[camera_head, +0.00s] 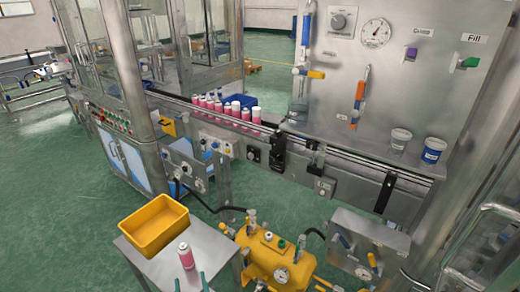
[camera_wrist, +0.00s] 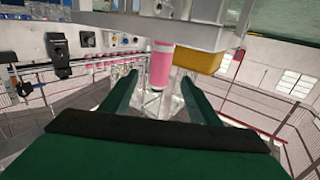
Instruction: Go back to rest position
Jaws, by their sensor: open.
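A pink can with a white top (camera_head: 186,258) stands upright on a small metal table (camera_head: 215,250), beside a yellow bin (camera_head: 155,226). My gripper (camera_head: 190,280) shows only as two green fingertips at the bottom edge of the head view. The fingers are spread, with nothing between them, just on the near side of the can. In the wrist view, which appears upside down, my gripper (camera_wrist: 158,88) points at the pink can (camera_wrist: 160,66), which lies past the gap between the fingers. The yellow bin (camera_wrist: 198,61) is beside it there. The rest of my arm is hidden in the head view.
A conveyor (camera_head: 330,150) crosses behind with several pink cans (camera_head: 238,110) and a blue bin (camera_head: 240,101). A yellow tank with a gauge (camera_head: 270,262) stands right of the table. Green floor is clear at left.

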